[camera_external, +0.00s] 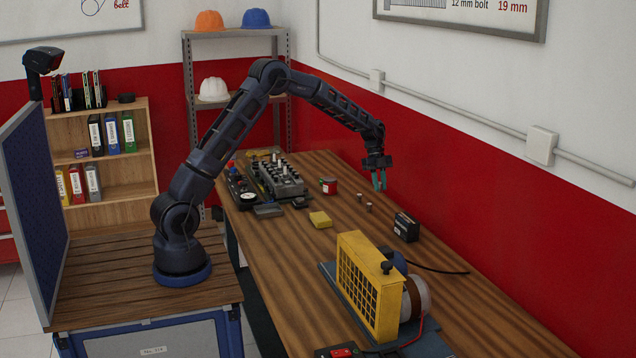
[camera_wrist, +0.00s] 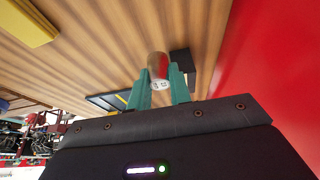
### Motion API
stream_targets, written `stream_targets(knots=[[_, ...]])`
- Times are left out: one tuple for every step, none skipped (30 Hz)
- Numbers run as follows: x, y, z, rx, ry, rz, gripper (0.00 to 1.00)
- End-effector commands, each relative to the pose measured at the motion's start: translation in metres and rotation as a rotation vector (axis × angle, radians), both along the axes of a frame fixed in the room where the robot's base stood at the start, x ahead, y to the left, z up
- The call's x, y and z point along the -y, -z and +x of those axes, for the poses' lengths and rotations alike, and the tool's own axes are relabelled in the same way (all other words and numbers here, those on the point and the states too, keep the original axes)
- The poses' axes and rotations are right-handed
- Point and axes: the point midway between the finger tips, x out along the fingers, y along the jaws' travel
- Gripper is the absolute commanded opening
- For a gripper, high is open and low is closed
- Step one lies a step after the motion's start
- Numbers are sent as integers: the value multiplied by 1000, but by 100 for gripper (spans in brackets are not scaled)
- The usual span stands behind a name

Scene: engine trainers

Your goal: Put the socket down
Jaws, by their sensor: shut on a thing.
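The socket (camera_wrist: 158,66) is a small shiny metal cylinder between the green fingertips of my gripper (camera_wrist: 159,80) in the wrist view. My gripper is shut on it, and one end face with a marking or hole faces the camera. In the external view my gripper (camera_external: 379,182) points down over the far half of the wooden bench (camera_external: 430,262). The held socket is too small to make out there, and I cannot tell the exact gap to the bench. Two small metal pieces, one (camera_external: 358,197) and another (camera_external: 369,207), stand on the bench just left of and below the fingers.
A black box (camera_external: 405,226) stands to the right and a red can (camera_external: 328,186) to the left. A yellow block (camera_external: 320,219) lies nearer. The engine block (camera_external: 283,180) is at the far end; a yellow guard (camera_external: 368,285) stands in front. A red wall (camera_external: 480,205) borders the bench.

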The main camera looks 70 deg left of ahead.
Motion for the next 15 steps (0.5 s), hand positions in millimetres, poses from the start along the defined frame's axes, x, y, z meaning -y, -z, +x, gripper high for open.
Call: stream_targets(knots=[[1, 13, -1, -5, 1, 0, 0], [1, 19, -1, -4, 2, 0, 0], [1, 28, -1, -4, 2, -1, 0], [1, 35, -1, -4, 1, -2, 0], [1, 41, -1, -4, 0, -1, 0], [0, 48, 0, -2, 0, 0, 0], [0, 54, 0, -3, 1, 0, 0], [0, 59, -1, -3, 1, 0, 0], [0, 65, -1, -3, 0, 0, 0], [1, 68, 0, -2, 0, 0, 0], [1, 71, 0, -1, 0, -1, 0], [1, 74, 0, -1, 0, -1, 0], [1, 76, 0, -1, 1, -1, 0], [1, 77, 0, -1, 1, -1, 0], [1, 79, 0, -1, 1, -1, 0]])
